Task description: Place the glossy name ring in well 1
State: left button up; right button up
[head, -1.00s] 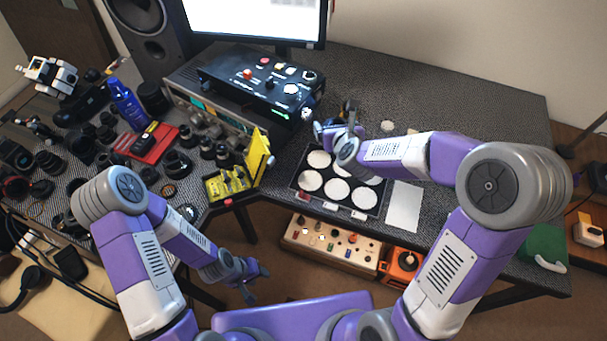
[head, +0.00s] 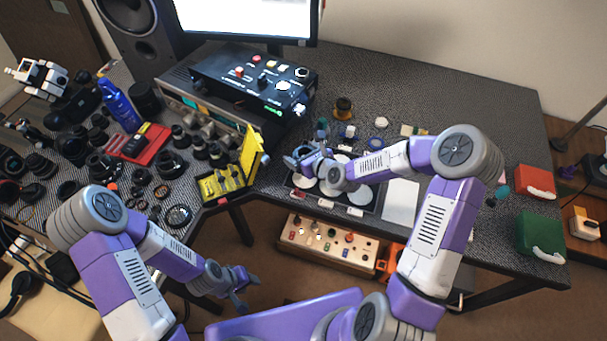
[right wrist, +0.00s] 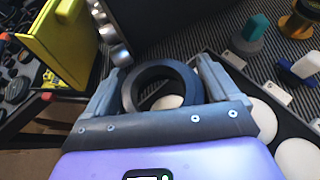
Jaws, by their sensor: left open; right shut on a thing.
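A dark, smooth ring (right wrist: 161,72) is held between the fingers of my right gripper (right wrist: 160,85) in the right wrist view. No lettering can be made out on it. In the head view my right gripper (head: 293,158) is over the back left part of the black tray (head: 374,209), and the ring cannot be picked out there. The tray has round wells with white discs and small white labels, too small to read; my right arm hides part of it. My left gripper (head: 243,287) is open and empty, in front of the tables and away from the tray.
A yellow stand (head: 250,160) and a black control box (head: 262,83) are close to the left of the tray. Small parts, including a brass-coloured piece (head: 343,107), stand behind it. A white sheet (head: 401,205) lies on its right. The table's back right is clear.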

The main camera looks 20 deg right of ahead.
notch_tip(320, 180, down, 8)
jog(key=shift+r+b, duration=0.1)
jog(key=shift+b, duration=0.75)
jog(key=o, duration=0.8)
jog(key=shift+r, duration=0.1)
jog(key=p+v, duration=0.2)
jog(key=v, duration=1)
jog(key=shift+p, duration=0.3)
